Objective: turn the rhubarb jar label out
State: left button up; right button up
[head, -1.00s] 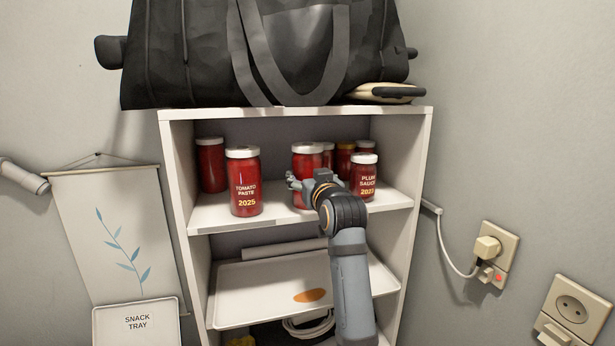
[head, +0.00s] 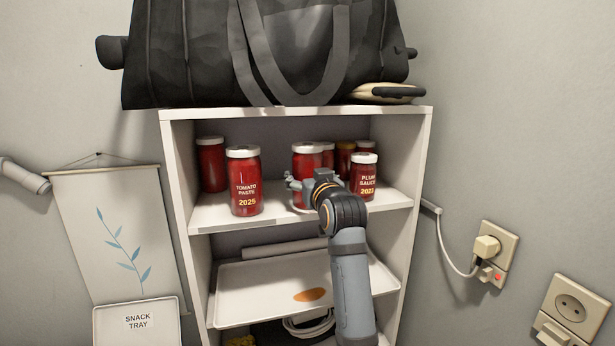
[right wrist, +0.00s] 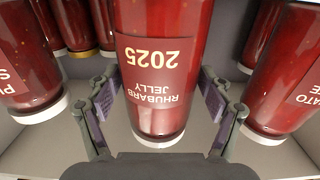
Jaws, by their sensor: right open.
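The rhubarb jelly jar (head: 307,157) stands on the upper shelf, red with a white lid; its lower part is hidden behind my right gripper in the head view. In the right wrist view, which is upside down, the jar (right wrist: 160,100) fills the middle. Its label, "RHUBARB JELLY 2025", faces the wrist camera, a little towards the picture's left side of the jar. My right gripper (head: 302,187) is open, with its fingers (right wrist: 160,112) on either side of the jar. Gaps show between fingers and glass. My left gripper is not in view.
A tomato paste jar (head: 244,180) stands to the left, and a plum sauce jar (head: 364,178) close on the right. Several other jars stand behind. The shelf unit (head: 178,180) has side walls. A tray (head: 235,295) lies below; a black bag (head: 190,60) sits on top.

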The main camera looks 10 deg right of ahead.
aim_at(308, 144)
jog(key=o, duration=0.4)
jog(key=shift+f, duration=0.1)
notch_tip(308, 144, up, 10)
jog(key=shift+r, duration=0.1)
dwell(0.4)
